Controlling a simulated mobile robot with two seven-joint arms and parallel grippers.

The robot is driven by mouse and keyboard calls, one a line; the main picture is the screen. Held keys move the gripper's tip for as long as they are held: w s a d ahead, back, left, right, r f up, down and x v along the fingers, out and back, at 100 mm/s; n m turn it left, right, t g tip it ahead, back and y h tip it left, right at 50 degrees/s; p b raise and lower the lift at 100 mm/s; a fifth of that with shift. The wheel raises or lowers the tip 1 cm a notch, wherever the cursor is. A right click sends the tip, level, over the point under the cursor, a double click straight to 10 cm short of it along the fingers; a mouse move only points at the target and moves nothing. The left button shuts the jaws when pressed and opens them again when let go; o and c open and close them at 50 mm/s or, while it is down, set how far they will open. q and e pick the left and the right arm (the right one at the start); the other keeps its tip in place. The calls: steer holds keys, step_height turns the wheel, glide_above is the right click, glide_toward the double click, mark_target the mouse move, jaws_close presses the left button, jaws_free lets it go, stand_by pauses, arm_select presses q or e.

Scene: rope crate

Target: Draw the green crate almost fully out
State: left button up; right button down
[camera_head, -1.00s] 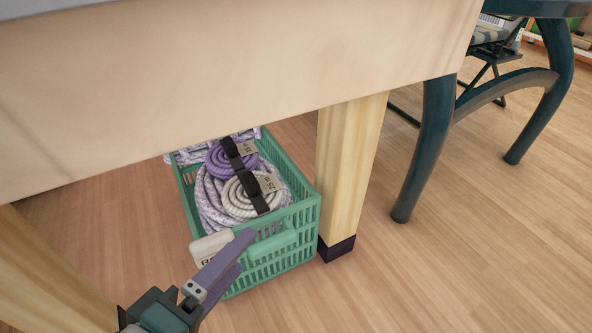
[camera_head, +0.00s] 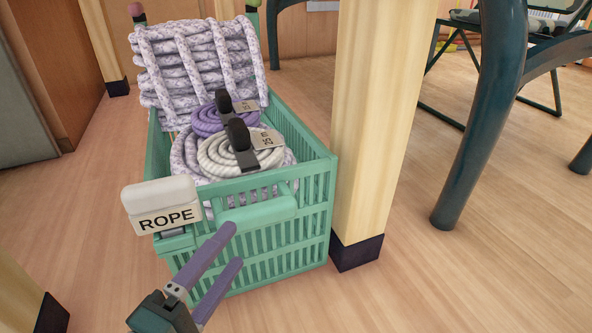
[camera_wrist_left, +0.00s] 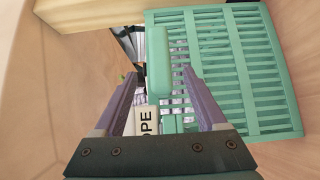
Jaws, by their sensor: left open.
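The green crate (camera_head: 318,200) stands on the floor beside a wooden leg. It holds coiled ropes (camera_head: 240,150) and a larger rope bundle (camera_head: 195,65) at its back. Its front has a raised green handle (camera_head: 262,214). A white tag reading ROPE (camera_head: 165,205) hangs at the front left corner. My left gripper (camera_head: 232,246) is open and empty in front of the crate, its fingertips close to the handle. In the left wrist view the handle (camera_wrist_left: 158,62) shows between the finger ends; I cannot tell whether they touch it. My right gripper is out of view.
The wooden leg (camera_head: 375,130) with a dark foot stands close along the crate's right side. Another leg (camera_head: 25,300) is at lower left, one (camera_head: 100,40) further back. A dark curved chair leg (camera_head: 480,130) is at right. The floor front right (camera_head: 450,290) is clear.

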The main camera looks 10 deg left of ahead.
mark_target(251, 224)
arm_select(q)
steer(key=w, duration=0.2)
steer(key=w+d+b, duration=0.1)
steer(key=w, duration=0.1)
steer(key=w+b, duration=0.1)
steer(key=w, duration=0.2)
steer(key=shift+d, duration=0.25)
steer(key=shift+s, duration=0.1)
steer(key=shift+c, duration=0.3)
jaws_close()
stand_by(0.6)
